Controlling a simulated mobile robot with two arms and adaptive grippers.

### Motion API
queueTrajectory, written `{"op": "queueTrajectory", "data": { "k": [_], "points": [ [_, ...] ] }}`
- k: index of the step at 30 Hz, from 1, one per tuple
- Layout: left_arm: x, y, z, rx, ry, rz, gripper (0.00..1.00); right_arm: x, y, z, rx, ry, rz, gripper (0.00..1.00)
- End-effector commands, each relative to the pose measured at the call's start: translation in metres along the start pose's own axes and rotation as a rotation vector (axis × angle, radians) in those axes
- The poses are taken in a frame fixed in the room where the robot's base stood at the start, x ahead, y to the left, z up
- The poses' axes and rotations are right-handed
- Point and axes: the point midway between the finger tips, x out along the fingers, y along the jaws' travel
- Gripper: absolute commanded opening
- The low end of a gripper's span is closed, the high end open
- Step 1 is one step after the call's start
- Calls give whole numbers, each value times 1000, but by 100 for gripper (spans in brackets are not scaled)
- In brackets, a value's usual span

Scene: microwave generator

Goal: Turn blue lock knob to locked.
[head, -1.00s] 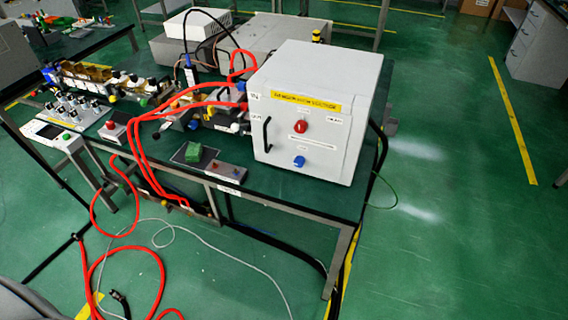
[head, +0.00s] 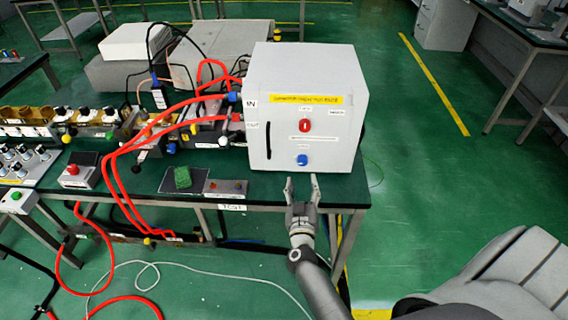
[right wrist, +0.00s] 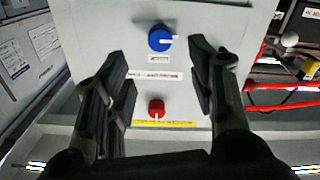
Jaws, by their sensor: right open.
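The blue lock knob (head: 302,160) is on the lower front of the white cabinet (head: 350,130), below a red knob (head: 305,126). My right gripper (head: 301,182) is open and empty, just below and in front of the blue knob. In the right wrist view its fingers (right wrist: 162,80) stand apart on either side of the panel's middle, not touching the knob. My left gripper is not in view.
A black door handle (head: 268,140) is at the cabinet's left front. Red hoses (head: 130,150) run from its left side. The floor right of the table is clear.

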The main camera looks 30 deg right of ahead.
Motion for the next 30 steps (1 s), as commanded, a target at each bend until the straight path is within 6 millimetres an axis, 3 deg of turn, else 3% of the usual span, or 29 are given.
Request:
{"op": "queueTrajectory", "data": {
  "k": [6,15,29,30],
  "points": [
    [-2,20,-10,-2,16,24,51,40,-1,-1,-1,2,-3,51],
    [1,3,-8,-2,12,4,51,84,-2,0,0,1,-5,51],
    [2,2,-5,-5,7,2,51,95,-2,0,0,-1,-5,51],
    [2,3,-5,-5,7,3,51,95,-2,0,0,-1,-5,46]
  ]
}}
